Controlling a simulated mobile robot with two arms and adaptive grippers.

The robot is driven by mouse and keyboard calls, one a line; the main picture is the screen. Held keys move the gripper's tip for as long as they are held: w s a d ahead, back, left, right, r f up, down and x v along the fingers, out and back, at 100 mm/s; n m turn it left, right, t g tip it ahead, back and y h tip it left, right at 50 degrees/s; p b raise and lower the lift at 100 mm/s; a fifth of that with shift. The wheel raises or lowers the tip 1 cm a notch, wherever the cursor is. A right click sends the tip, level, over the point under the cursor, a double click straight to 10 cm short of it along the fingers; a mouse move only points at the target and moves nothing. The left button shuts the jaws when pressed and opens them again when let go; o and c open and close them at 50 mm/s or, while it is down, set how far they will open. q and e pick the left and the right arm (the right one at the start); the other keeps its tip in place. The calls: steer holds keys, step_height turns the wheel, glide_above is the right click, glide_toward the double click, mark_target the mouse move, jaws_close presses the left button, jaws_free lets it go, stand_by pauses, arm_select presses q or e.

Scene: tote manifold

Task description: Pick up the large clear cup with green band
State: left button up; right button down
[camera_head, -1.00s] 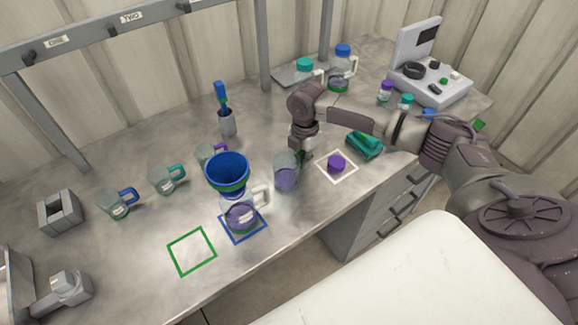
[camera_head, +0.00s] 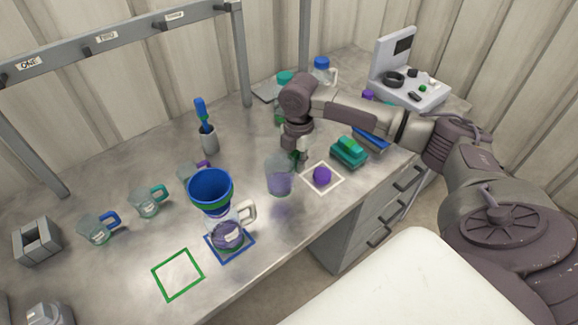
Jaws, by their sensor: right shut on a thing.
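The large clear cup (camera_head: 279,177) stands out near the middle of the bench, upright, with a purple tint inside and a thin green line near its base. My right gripper (camera_head: 298,156) reaches down from above at the cup's right side and is shut on it. A little green shows between the gripper and the cup; the fingertips are partly hidden. A purple patch on the bench lies below the cup, so it seems slightly raised. My left gripper is not in view.
A blue funnel (camera_head: 211,188) over a clear jug (camera_head: 228,236) on a blue square stands left of the cup. A purple lid (camera_head: 322,175) in a white square and a green block (camera_head: 349,151) lie right. The green square (camera_head: 178,275) is empty.

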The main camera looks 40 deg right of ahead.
steer(key=s+d+r+b, duration=0.1)
steer(key=s+d+r, duration=0.3)
steer(key=s, duration=0.3)
steer(key=shift+s+d+r+b, duration=0.3)
steer(key=shift+d+r, duration=0.1)
steer(key=shift+r, duration=0.25)
stand_by(1.9)
